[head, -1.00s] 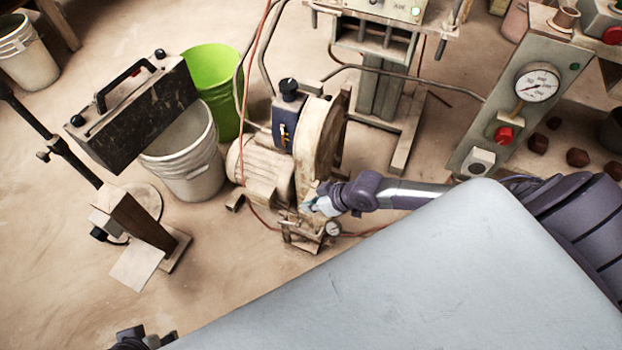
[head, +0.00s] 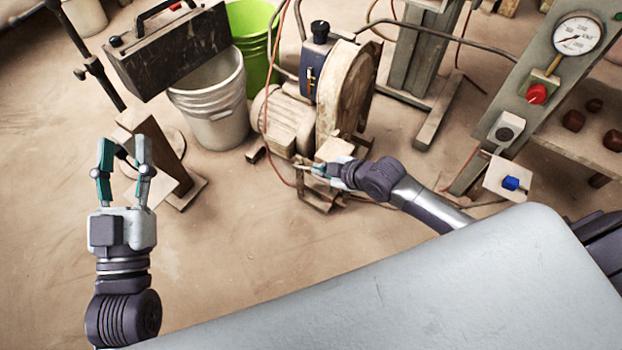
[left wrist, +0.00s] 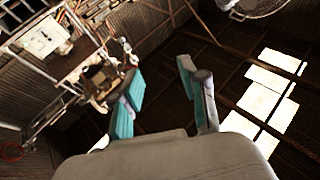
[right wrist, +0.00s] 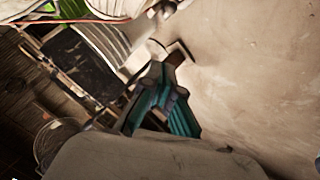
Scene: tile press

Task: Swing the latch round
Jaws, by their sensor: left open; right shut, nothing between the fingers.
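I cannot make out for certain which part is the latch. A pale plate with a blue knob (head: 511,183) is at the right, below the press's grey control column (head: 535,85). My left gripper (head: 122,150) is open and empty, raised at the left in the head view, its fingers pointing up the picture. Its spread fingers also show in the left wrist view (left wrist: 160,72). My right gripper (head: 318,170) is shut and empty by the base of the dusty motor unit, left of the plate. Its teal fingers are together in the right wrist view (right wrist: 165,100).
A black box with a handle (head: 172,48), a white bucket (head: 212,100) and a green bucket (head: 255,35) stand at the back left. The motor unit (head: 340,85) is in the middle. Floor between my arms is clear.

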